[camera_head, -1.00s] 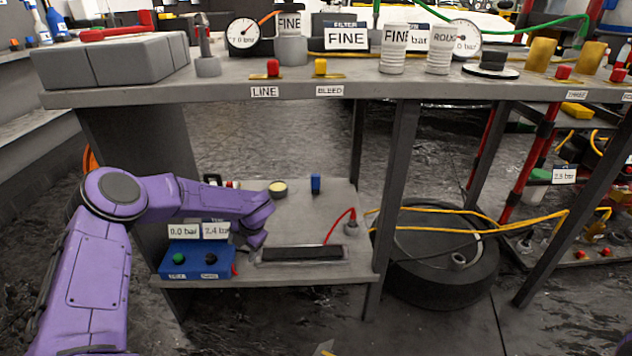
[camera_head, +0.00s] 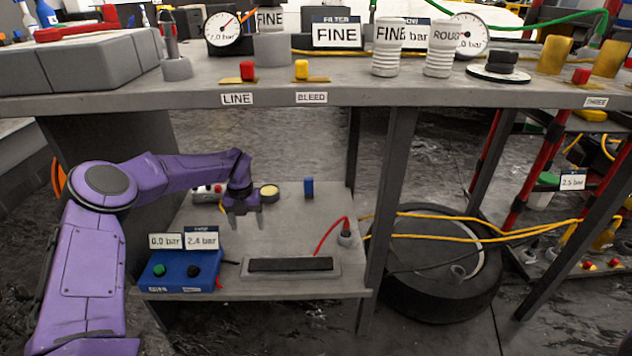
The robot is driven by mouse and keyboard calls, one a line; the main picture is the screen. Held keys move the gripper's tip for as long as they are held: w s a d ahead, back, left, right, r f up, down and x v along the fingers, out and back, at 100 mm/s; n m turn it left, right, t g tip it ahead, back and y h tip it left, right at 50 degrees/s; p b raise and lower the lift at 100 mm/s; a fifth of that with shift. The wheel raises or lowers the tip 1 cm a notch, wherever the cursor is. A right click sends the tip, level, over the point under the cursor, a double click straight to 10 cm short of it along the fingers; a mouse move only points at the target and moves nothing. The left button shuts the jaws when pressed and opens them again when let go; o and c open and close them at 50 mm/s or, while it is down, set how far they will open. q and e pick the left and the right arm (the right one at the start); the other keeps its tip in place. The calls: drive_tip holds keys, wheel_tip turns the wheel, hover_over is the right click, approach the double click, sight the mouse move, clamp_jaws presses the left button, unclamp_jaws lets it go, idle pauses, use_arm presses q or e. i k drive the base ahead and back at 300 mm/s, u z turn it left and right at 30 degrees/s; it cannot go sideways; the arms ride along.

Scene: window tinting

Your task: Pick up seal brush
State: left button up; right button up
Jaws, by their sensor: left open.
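My left gripper (camera_head: 245,222) is open and empty. Its two fingers point down over the lower shelf (camera_head: 205,222), left of the middle. No item is clearly recognisable as the seal brush. A small upright blue piece (camera_head: 308,188) stands at the back of the shelf, right of the gripper. A round tin with a pale yellow top (camera_head: 269,192) is just behind and right of the fingers. A grey pot (camera_head: 347,238) with a curved red line stands at the right edge. A tray with a black strip (camera_head: 290,265) lies at the front. My right gripper is out of view.
A blue box with gauges (camera_head: 180,270) sits at the shelf's front left. The grey upper bench (camera_head: 420,95) overhangs the shelf, with a leg (camera_head: 385,205) at the right. A tyre (camera_head: 440,285) lies beyond it. The shelf's middle is mostly clear.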

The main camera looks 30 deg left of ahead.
sight(308, 182)
drive_tip(key=i, duration=1.2)
